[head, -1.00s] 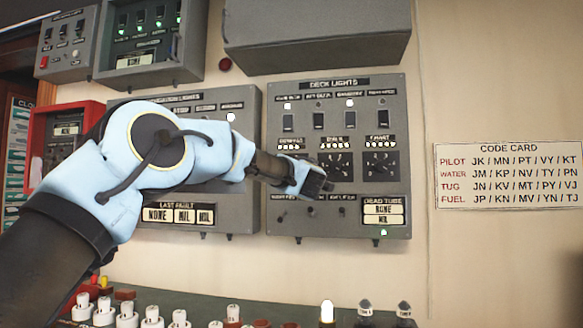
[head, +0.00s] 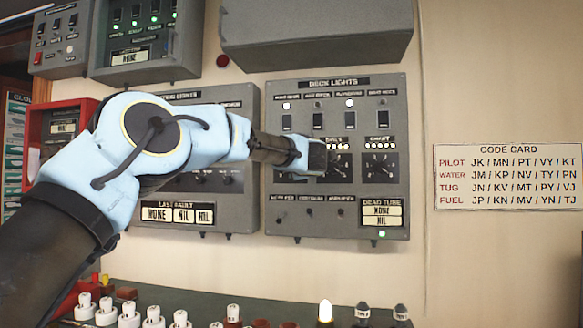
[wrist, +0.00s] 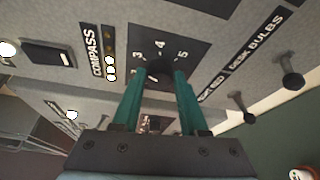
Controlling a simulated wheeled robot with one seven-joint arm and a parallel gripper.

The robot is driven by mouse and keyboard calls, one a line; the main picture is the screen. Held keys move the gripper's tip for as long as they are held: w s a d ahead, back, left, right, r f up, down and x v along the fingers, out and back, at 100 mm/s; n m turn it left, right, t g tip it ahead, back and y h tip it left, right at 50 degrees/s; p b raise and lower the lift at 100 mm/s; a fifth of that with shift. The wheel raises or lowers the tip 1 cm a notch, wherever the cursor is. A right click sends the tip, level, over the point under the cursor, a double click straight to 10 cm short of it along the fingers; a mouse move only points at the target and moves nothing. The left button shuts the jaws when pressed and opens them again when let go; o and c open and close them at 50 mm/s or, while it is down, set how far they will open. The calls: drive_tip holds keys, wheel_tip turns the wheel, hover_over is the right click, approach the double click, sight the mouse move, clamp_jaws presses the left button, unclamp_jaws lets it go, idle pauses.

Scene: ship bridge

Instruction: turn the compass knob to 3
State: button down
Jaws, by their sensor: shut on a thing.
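The compass knob (wrist: 160,70) is a dark knob on a black dial plate (wrist: 168,45) in the wrist view. I cannot tell which number the knob points to. The COMPASS label (wrist: 94,52) is beside the dial, with small lit lamps along it. In the head view my gripper (head: 318,157) is against the deck lights panel (head: 290,222) and hides the compass dial.
The chart knob (head: 380,167) and the partly covered dials knob (head: 340,165) are to the right. Toggle switches (head: 310,212) sit below, and rocker switches (head: 318,121) above. A code card (head: 508,177) hangs on the right wall. Bulbs (head: 326,310) stand on the shelf below.

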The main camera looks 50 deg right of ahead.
idle(0.4)
drive_tip(key=shift+c, duration=2.2)
unclamp_jaws()
drive_tip(key=b+v, duration=0.4)
drive_tip(key=v, duration=0.6)
drive_tip(key=shift+s+a, duration=0.25)
drive_tip(key=shift+a, duration=0.05)
drive_tip(key=shift+w, duration=0.1)
